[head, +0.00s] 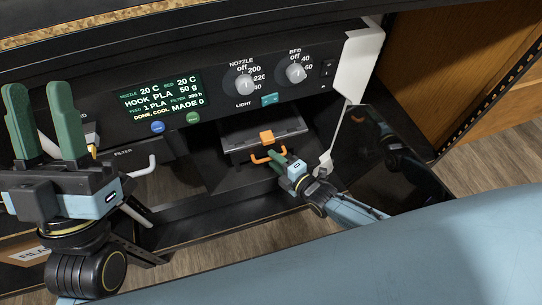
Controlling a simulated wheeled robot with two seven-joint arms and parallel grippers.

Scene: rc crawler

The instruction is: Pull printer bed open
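The printer bed (262,129) is a dark plate inside the printer's open chamber, below the control panel. A small orange block (266,138) sits at its front edge. An orange handle (258,160) sticks out from the bed's front. My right gripper (278,160) reaches in from the lower right, with its green fingertips at the handle's right end. The fingers overlap in this view, so I cannot tell whether they are closed on the handle. My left gripper (45,120) is at the left, fingers pointing up, open and empty, away from the bed.
The control panel (160,96) reads "DONE, COOL", with two knobs to its right. A dark glossy door (385,160) stands open on the right, close to my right arm. A white handle (141,167) marks the filter drawer at left. Wood floor shows below.

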